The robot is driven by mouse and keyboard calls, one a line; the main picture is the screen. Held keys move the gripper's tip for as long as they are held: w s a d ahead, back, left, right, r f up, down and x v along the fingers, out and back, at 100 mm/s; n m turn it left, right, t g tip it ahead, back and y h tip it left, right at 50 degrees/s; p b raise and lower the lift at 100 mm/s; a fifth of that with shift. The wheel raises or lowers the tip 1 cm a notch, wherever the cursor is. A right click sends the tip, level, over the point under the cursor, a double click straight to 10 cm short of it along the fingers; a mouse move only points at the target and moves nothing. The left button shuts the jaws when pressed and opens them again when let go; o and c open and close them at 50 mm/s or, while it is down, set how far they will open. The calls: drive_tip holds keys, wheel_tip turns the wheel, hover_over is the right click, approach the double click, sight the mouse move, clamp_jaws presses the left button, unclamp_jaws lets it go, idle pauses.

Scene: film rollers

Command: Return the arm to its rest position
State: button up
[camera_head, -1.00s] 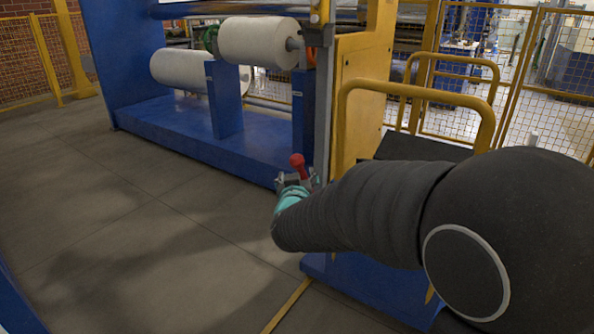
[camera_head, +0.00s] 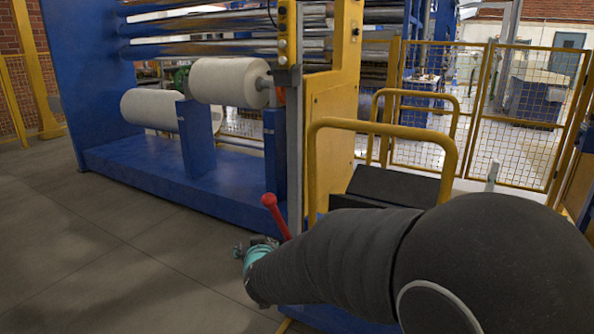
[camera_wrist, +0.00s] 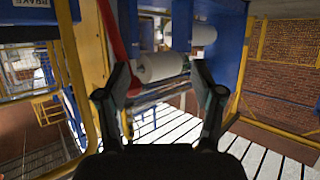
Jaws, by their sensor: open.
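My black-sleeved arm reaches in from the lower right of the head view. My gripper (camera_head: 257,246) is at its teal end, low in front of the blue and yellow machine. In the wrist view my gripper (camera_wrist: 165,85) has its two dark fingers spread apart with nothing between them. A red lever (camera_head: 276,214) with a round knob stands just beyond the gripper in the head view. It shows as a red bar beside the left finger in the wrist view (camera_wrist: 113,36). The lever's base is hidden by my arm in the head view.
White film rollers (camera_head: 228,82) sit on the blue machine frame (camera_head: 170,182). A yellow handrail (camera_head: 385,127) and a dark box (camera_head: 393,188) are close beyond my arm. Yellow mesh fencing (camera_head: 520,130) stands behind. The grey floor (camera_head: 70,255) at left is clear.

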drive_tip(key=s+d+f+g, duration=0.2)
drive_tip(key=s+d+g, duration=0.15)
drive_tip(key=s, duration=0.35)
drive_tip(key=s+d+f+g, duration=0.2)
drive_tip(key=s+f+g, duration=0.15)
drive_tip(key=s, duration=0.35)
drive_tip(key=s+d+r+m+h, duration=0.1)
drive_tip(key=s+d+r, duration=0.3)
drive_tip(key=s+d, duration=0.4)
drive_tip(key=s+d+r+m+h, duration=0.2)
drive_tip(key=s+d+r, duration=0.2)
drive_tip(key=s+d, duration=0.4)
drive_tip(key=d, duration=0.6)
drive_tip(key=shift+s+h, duration=0.3)
drive_tip(key=shift+h, duration=0.1)
